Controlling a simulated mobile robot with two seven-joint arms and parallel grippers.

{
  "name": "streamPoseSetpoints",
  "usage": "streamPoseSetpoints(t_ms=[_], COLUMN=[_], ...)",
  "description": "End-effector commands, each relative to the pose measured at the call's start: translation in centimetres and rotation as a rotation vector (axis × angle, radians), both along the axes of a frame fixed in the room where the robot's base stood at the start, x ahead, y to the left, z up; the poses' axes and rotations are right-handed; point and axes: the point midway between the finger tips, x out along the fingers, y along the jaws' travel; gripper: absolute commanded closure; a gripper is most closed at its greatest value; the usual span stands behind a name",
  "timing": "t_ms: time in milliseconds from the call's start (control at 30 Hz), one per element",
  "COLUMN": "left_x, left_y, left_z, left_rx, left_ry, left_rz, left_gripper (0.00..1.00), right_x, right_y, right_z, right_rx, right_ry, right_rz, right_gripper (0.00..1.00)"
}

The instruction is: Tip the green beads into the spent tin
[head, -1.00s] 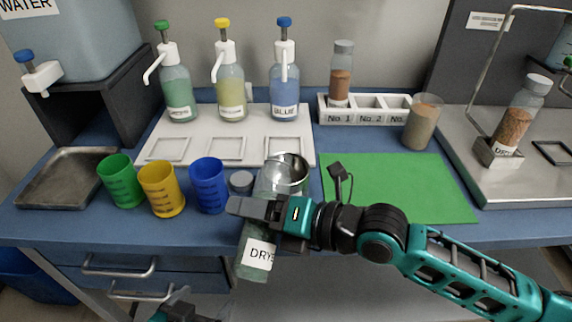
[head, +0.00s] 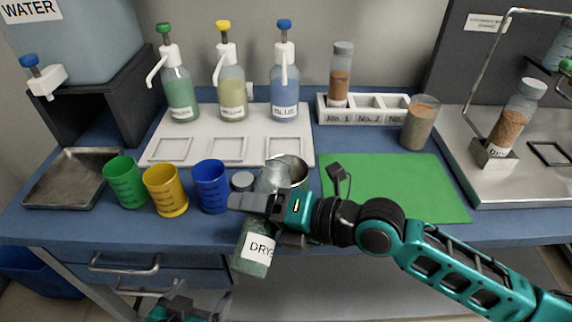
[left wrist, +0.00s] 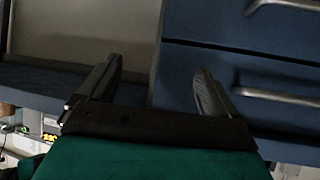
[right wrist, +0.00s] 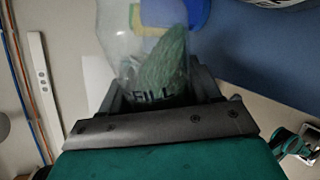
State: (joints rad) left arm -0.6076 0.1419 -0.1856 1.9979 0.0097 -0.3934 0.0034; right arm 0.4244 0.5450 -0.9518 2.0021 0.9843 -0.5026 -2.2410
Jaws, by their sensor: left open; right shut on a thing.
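My right gripper (head: 262,218) is shut on a clear bottle (head: 252,262) with a white label reading "DRY…". It holds the bottle tilted at the bench's front edge, mouth end up and to the right, base low. Green beads (right wrist: 165,65) show inside it in the right wrist view. A metal tin (head: 297,170), probably the spent tin, stands just behind the bottle's upper end and is partly hidden by it. I cannot read any label on it. My left gripper (head: 195,300) is low in front of the drawers; it is open and empty in the left wrist view (left wrist: 160,75).
A grey cap (head: 242,181) lies beside the blue cup (head: 211,187). Yellow (head: 165,190) and green (head: 126,183) cups stand left of it. A green mat (head: 400,190) lies right, with a small black object (head: 337,173) at its left edge. Pump bottles stand behind on a white tray (head: 190,145).

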Motion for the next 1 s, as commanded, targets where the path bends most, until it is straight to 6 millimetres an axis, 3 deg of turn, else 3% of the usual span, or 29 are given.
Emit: streamPoseSetpoints(t_ms=[1000], left_x=[-0.2], left_y=[0.0], left_z=[-0.5], left_rx=[0.001], left_ry=[0.01], left_rz=[-0.004], left_gripper=[0.08], right_x=[0.8], right_y=[-0.2], right_z=[1.5], right_rx=[0.039], right_ry=[0.13], right_rz=[0.0], right_gripper=[0.8])
